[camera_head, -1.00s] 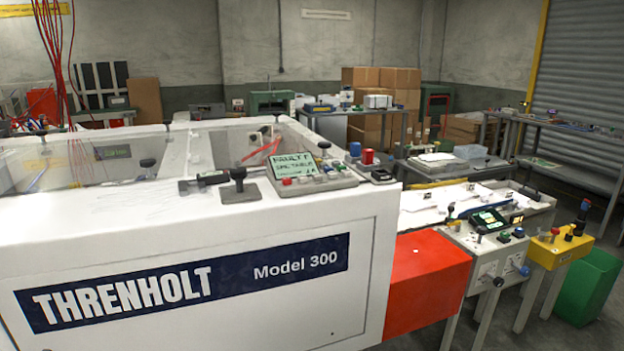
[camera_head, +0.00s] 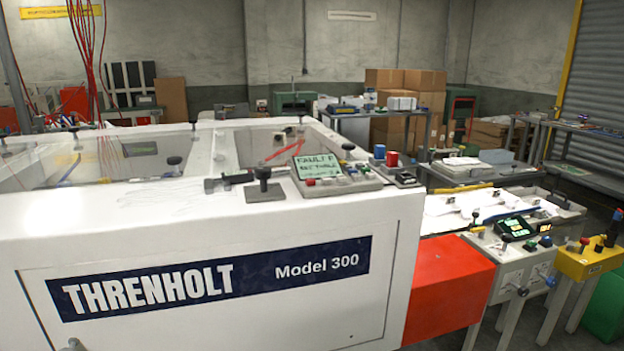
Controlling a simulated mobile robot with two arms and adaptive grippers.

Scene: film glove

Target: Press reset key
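A control panel with a green screen (camera_head: 317,166) sits on top of the white machine. The screen shows a text whose first word looks like "FAULT"; the rest is hard to read. A row of small red, blue and green keys (camera_head: 347,181) runs along the panel below and right of the screen. I cannot tell which of them is the reset key. A second small console (camera_head: 516,226) with a dark lit screen and a green button stands on the grey unit at the right. Neither of my grippers shows in the head view.
The white machine (camera_head: 150,245) marked THRENHOLT Model 300 fills the front left. A red box (camera_head: 446,285) adjoins its right side. A yellow control stand (camera_head: 592,260) and a green bin (camera_head: 606,308) are at the far right. Cardboard boxes (camera_head: 405,85) stand behind.

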